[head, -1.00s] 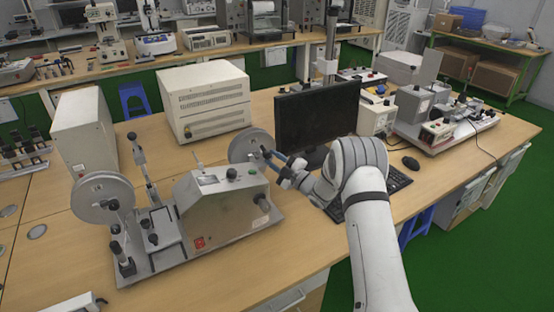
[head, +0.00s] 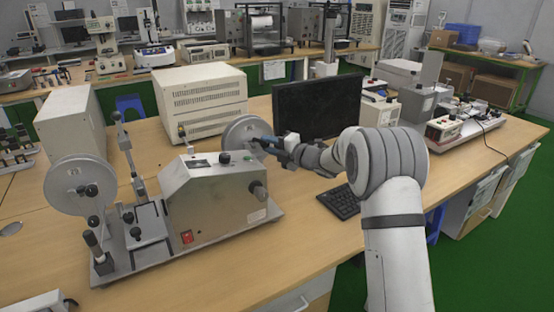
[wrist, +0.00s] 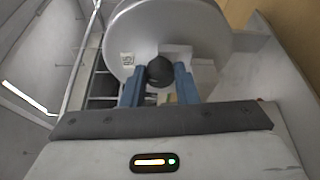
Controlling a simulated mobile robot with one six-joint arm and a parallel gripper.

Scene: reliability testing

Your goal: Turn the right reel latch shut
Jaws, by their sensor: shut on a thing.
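The winding machine (head: 215,196) stands on the wooden bench with a grey reel disc on each side. The right reel (head: 238,131) is behind its right end, and the wrist view shows its pale disc (wrist: 122,40) close up. The black knob of the right reel latch (wrist: 160,72) sits in front of the disc. My gripper (wrist: 158,82) has its two blue fingers on either side of this knob, shut on it. In the head view my gripper (head: 262,143) reaches the reel from the right, and its fingertips hide the knob there.
The left reel (head: 80,178) has its own black knob. A monitor (head: 312,107) stands close behind my wrist, with a keyboard (head: 340,202) in front of it. A beige box (head: 200,100) is behind the machine. Bare bench lies in front of the machine.

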